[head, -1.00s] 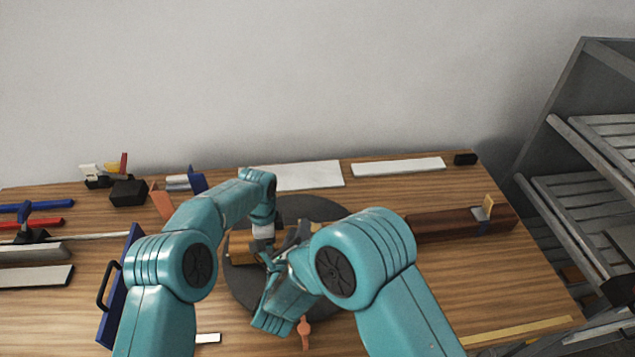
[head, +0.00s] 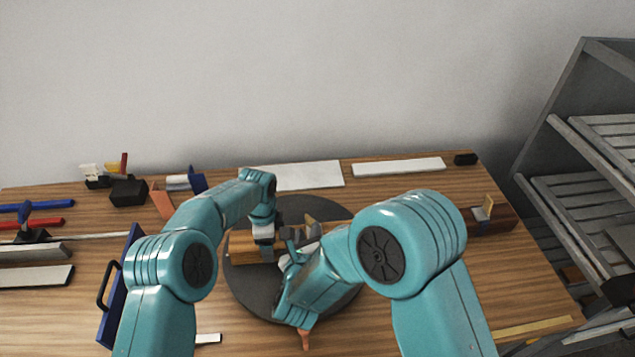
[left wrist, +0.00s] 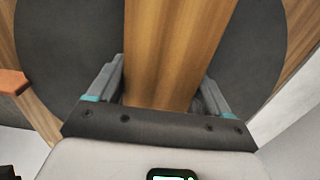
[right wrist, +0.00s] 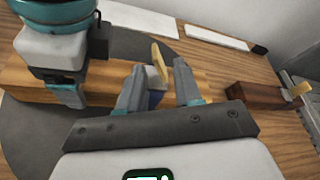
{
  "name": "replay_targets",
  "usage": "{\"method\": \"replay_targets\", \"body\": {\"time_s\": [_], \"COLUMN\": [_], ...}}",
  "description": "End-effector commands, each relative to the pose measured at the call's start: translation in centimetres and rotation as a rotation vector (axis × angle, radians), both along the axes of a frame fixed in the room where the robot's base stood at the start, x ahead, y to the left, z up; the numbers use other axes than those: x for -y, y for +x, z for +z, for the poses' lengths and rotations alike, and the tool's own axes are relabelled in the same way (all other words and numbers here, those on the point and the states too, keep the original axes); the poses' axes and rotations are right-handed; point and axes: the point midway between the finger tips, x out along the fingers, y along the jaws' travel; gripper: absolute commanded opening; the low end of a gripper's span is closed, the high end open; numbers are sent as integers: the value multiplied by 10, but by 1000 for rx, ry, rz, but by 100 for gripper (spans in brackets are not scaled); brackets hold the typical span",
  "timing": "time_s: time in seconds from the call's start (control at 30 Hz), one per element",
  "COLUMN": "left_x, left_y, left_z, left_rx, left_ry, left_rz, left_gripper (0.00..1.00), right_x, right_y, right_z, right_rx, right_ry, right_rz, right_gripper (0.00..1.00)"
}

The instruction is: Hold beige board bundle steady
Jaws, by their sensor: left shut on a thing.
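The beige board bundle (head: 242,248) lies across the dark round turntable (head: 238,285), partly hidden by my arms. My left gripper (head: 265,247) reaches down over it. In the left wrist view, its fingers are on both sides of the bundle (left wrist: 178,45), shut on it. My right gripper (right wrist: 158,80) is at the bundle's right part. A gap shows beside the right finger. In the head view, my right arm hides the bundle's right end.
A red-brown block (head: 490,219) with a yellow-handled clamp lies at the right. White boards (head: 398,167) lie along the back. A blue handled piece (head: 118,290) stands at the left, near blue and red bars. A grey rack (head: 570,170) stands beyond the right edge.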

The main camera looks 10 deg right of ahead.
Motion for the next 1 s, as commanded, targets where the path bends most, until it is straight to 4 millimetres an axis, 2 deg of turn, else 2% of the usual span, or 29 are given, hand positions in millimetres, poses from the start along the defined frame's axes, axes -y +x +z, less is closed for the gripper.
{"method": "replay_targets", "body": {"time_s": [0.17, 0.4, 0.7, 1.0], "left_x": [1, 1, 1, 1], "left_y": [1, 1, 1, 1], "left_z": [0, 1, 0, 0], "left_rx": [3, 3, 3, 3], "left_ry": [-2, -3, -2, -2], "left_rz": [1, 1, 1, 1], "left_gripper": [2, 2, 2, 2], "right_x": [-8, 32, 33, 30], "right_y": [-38, -2, 45, 64], "right_z": [14, 38, 79, 99], "right_rx": [2, 62, 125, 145], "right_ry": [-2, 48, -36, -149], "right_rz": [5, -82, 47, 142], "right_gripper": [34, 34, 34, 34]}}
